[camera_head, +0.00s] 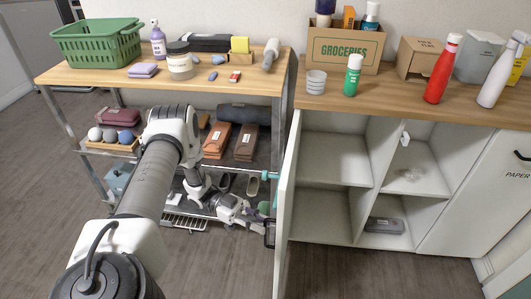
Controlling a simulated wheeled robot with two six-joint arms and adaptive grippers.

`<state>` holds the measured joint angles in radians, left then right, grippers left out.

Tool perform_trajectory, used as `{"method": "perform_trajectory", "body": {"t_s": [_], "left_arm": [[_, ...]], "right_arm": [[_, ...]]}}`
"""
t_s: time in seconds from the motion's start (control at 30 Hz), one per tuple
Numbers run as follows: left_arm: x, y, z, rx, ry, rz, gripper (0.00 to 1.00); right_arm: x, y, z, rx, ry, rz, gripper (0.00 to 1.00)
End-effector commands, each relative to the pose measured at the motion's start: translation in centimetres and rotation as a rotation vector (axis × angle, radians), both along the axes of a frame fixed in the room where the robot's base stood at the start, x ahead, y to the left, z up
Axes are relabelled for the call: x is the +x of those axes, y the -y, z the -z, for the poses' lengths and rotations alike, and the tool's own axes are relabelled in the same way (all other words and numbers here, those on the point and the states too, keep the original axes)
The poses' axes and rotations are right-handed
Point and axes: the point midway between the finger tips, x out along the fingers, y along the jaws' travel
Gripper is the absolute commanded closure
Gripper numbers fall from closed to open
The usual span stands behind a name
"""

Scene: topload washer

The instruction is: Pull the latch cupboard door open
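The white cupboard door (285,208) stands swung out from the cupboard (326,236), seen nearly edge-on. The cupboard's shelved inside shows to its right. A teal piece (268,175) that looks like the latch handle sticks out left of the door, on its outer side. My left arm comes in from the lower left. My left gripper (264,229) is low on the outer side of the door, below the teal piece, with a dark fingertip close to the door. Whether it touches the door, and how wide its fingers are, is unclear. My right gripper is out of view.
A wood-topped shelf rack (110,76) stands to the left, with a green basket (97,42), bottles and pouches. The counter (383,97) above the cupboard holds a groceries box (343,50), a red bottle (443,68) and a white bottle (497,75). The floor in front of the cupboard is clear.

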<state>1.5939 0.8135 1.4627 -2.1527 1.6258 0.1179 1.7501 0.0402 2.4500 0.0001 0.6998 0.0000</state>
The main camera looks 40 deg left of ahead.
Motion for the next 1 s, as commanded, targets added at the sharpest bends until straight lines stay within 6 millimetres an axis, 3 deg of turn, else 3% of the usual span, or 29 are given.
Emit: {"method": "perform_trajectory", "body": {"t_s": [0.2, 0.4, 1.0], "left_arm": [[-1.3, -5.6, 0.1, 0.004, 0.000, -0.004, 0.77], [-2.1, -9.1, 0.1, 0.002, -0.001, -0.001, 0.77], [-2.3, -9.7, 0.0, 0.001, -0.001, 0.000, 0.77]], "right_arm": [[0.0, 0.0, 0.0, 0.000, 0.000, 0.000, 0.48], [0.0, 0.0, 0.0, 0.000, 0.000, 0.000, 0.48], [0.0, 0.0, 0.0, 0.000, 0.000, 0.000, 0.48]]}}
